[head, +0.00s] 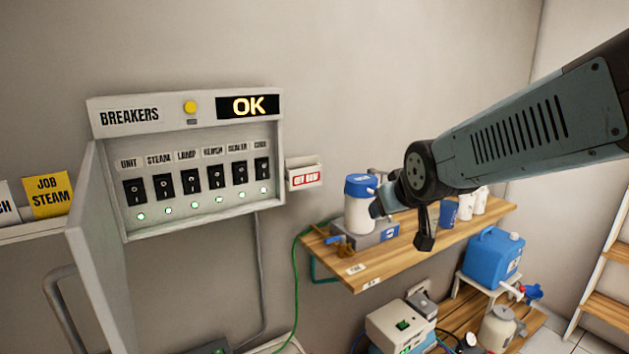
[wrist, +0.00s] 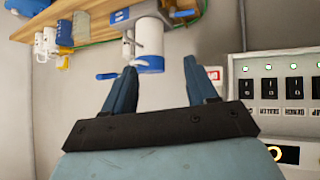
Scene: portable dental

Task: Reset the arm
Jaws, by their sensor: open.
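My arm reaches in from the right in the head view. My gripper (head: 401,224) hangs in front of the wooden shelf, partly hidden by my own wrist. In the wrist view, which looks upside down, my gripper (wrist: 160,66) has its two blue fingers spread apart with nothing between them. A white jug with a blue lid (head: 361,203) stands on the shelf just left of and beyond my gripper. It also shows beyond the fingers in the wrist view (wrist: 149,38).
An open breaker box (head: 190,222) with an "OK" display (head: 248,106) is on the wall at left. A red-lettered switch (head: 305,177) is beside it. The wooden shelf (head: 400,262) holds several cups. A blue canister (head: 493,255) stands below, right. Free air lies above the shelf.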

